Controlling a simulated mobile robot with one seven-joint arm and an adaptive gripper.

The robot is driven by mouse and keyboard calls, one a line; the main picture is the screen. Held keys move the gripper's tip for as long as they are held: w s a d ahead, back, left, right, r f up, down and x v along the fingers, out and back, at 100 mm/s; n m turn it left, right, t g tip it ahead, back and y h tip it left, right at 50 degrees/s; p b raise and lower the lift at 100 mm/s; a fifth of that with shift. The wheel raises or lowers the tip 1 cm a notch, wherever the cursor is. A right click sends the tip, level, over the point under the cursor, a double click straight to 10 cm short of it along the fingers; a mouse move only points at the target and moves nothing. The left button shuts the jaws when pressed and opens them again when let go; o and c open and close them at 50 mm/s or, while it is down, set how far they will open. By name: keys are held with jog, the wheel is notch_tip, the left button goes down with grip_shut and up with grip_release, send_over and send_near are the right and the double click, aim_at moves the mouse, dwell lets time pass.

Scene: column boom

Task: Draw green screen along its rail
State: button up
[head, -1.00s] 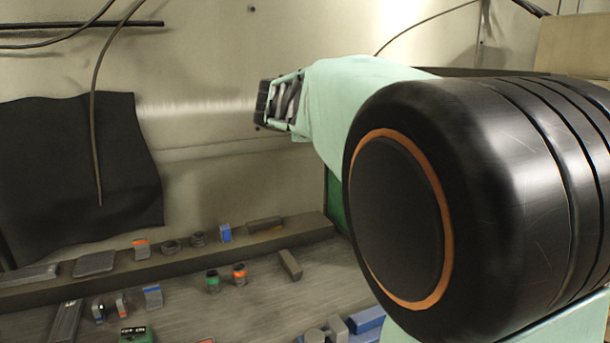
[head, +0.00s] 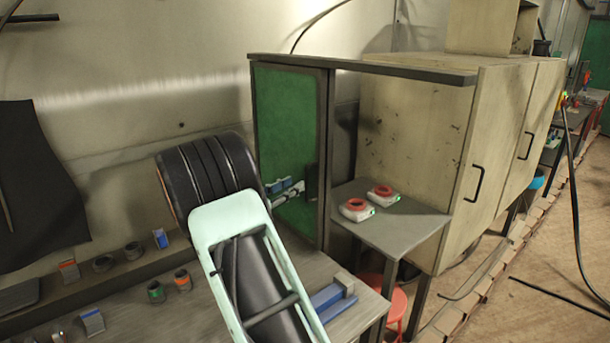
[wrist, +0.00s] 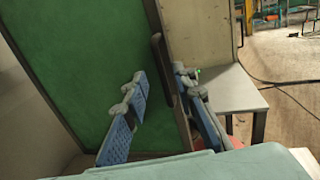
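The green screen (head: 288,140) is a flat green panel in a dark frame, hanging upright under a dark rail (head: 370,68). It fills the left of the wrist view (wrist: 75,65). A dark upright handle (wrist: 159,60) stands at its right edge. My gripper (head: 298,187) is at the screen's lower right part. In the wrist view my gripper (wrist: 162,80) is open, with a blue-padded finger on each side of the handle's lower part. A gap shows between the fingers; I cannot tell whether either touches the handle.
A small grey table (head: 395,225) with two red-topped white devices stands right of the screen, before beige cabinets (head: 440,130). A red stool (head: 398,305) is below. The workbench (head: 170,310) at left holds several small parts. A black cable (head: 575,200) hangs at right.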

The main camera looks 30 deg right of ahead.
jog(key=p, duration=0.1)
send_over(307, 198)
jog(key=shift+w+d, duration=0.15)
jog(key=shift+w, duration=0.15)
jog(key=shift+c, duration=0.6)
grip_shut()
